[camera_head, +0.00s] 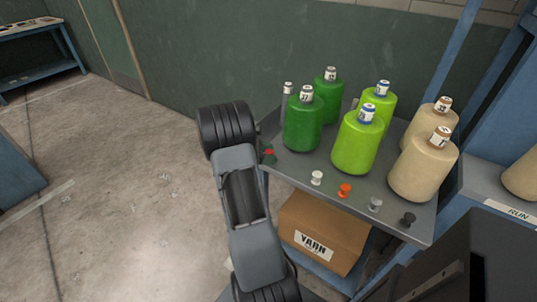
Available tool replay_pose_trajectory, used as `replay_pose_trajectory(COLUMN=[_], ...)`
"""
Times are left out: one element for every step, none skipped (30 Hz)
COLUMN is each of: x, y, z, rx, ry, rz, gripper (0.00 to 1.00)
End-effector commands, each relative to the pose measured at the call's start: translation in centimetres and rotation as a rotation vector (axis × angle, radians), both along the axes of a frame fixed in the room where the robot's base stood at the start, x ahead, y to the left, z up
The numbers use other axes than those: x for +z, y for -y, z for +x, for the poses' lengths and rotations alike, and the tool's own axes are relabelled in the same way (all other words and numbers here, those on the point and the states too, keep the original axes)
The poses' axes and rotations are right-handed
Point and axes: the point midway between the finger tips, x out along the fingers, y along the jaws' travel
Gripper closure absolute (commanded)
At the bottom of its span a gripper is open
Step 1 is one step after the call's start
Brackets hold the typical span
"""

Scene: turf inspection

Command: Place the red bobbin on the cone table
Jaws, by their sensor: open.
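The cone table (300,172) is a grey metal top carrying several large yarn cones, with a row of small bobbins along its front edge. A small red piece (268,152), probably the red bobbin, shows at the table's left corner, partly hidden by dark parts beside my arm. Whether it rests on the table or lies between the fingers I cannot tell. My gripper (267,151) is open and mostly hidden behind my wrist at that corner. In the row stand a white bobbin (317,178), an orange-red bobbin (344,190), a grey bobbin (375,205) and a black bobbin (408,219).
Dark green cones (303,125), lime cones (358,144) and beige cones (423,168) fill the table's back. A cardboard YARN box (322,232) sits beneath. A blue frame (500,100) stands at right. The concrete floor (130,170) on the left is mostly clear.

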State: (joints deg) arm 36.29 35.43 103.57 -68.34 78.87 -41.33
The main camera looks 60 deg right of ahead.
Motion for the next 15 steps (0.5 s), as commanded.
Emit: replay_pose_trajectory(x=[0.1, 0.2, 0.5, 0.6, 0.6, 0.8, 1.0, 1.2, 1.5, 1.7, 2.0, 2.3, 2.5, 2.7, 3.0], y=[0.0, 0.0, 0.0, -0.1, -0.3, -0.7, -1.0, -1.3, -1.8, -2.2, -2.6, -3.1, -3.5, -3.9, -4.4], z=[0.0, 0.0, 0.0, 0.1, 0.4, 0.7, 1.1, 1.4, 1.9, 2.3, 2.7, 3.3, 3.6, 4.0, 4.5], rx=[0.0, 0.0, 0.0, 0.001, 0.002, 0.003, 0.003, 0.004, 0.005, 0.004, 0.005, 0.005, 0.003, 0.004, 0.004], ry=[0.0, 0.001, 0.001, 0.001, 0.001, 0.001, 0.001, 0.001, 0.001, 0.001, 0.001, 0.001, 0.002, 0.003, 0.001], rz=[0.0, -0.001, -0.001, -0.001, -0.001, -0.001, -0.001, -0.001, -0.001, -0.001, -0.001, -0.001, -0.001, -0.001, -0.001], gripper=[0.43, 0.43, 0.43, 0.43, 0.43, 0.43, 0.43, 0.43, 0.43, 0.43, 0.43, 0.43, 0.43, 0.43, 0.43])
